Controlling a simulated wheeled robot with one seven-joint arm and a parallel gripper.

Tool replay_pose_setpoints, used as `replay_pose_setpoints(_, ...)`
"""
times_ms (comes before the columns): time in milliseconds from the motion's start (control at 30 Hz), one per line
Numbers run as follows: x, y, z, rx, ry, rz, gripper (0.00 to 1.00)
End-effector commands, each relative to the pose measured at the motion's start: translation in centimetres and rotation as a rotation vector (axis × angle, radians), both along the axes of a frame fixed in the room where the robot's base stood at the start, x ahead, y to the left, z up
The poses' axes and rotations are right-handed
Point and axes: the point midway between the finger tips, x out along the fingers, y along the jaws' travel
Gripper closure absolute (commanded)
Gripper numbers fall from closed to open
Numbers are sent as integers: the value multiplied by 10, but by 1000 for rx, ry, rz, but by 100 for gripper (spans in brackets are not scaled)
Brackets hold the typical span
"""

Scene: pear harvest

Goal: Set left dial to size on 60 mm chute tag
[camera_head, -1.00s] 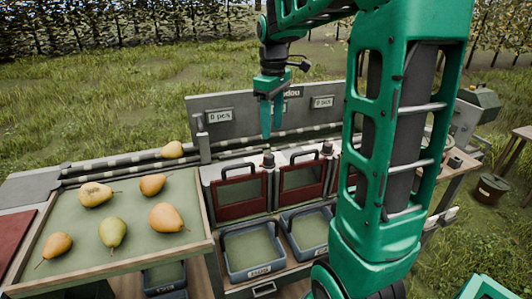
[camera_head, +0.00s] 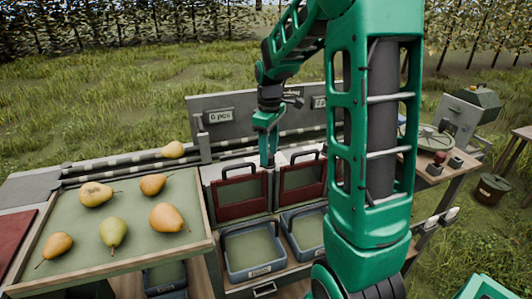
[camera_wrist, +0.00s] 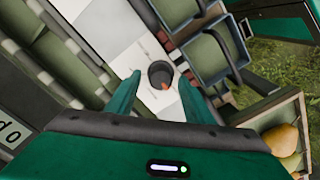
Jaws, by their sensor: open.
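The left dial (camera_wrist: 160,74) is a dark round knob with a small orange-red mark, on a pale plate (camera_wrist: 128,30) with faint marks in the wrist view. My gripper (camera_wrist: 159,77) is open, with one green finger on each side of the dial. I cannot tell whether the fingers touch it. In the head view my gripper (camera_head: 267,160) points down beside the left chute's red gate (camera_head: 241,197) and covers the dial. The size on the 60 mm chute tag is not readable in these frames.
A second red gate (camera_head: 302,193) stands to the right, with blue bins (camera_head: 228,262) below. A grey back panel (camera_head: 255,115) with a "0 pcs" display (camera_head: 220,116) rises behind. A tray (camera_head: 90,270) of several pears lies left. My arm hides the right part of the station.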

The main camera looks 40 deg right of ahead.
Motion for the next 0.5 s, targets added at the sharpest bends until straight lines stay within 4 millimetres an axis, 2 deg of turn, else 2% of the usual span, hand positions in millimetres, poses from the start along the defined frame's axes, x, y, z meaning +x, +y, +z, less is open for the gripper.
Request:
replay_pose_setpoints(267, 0, 0, -1, 0, 0, 0, 53)
replay_pose_setpoints(433, 0, 0, -1, 0, 0, -1, 91)
replay_pose_setpoints(500, 0, 0, -1, -1, 0, -1, 94)
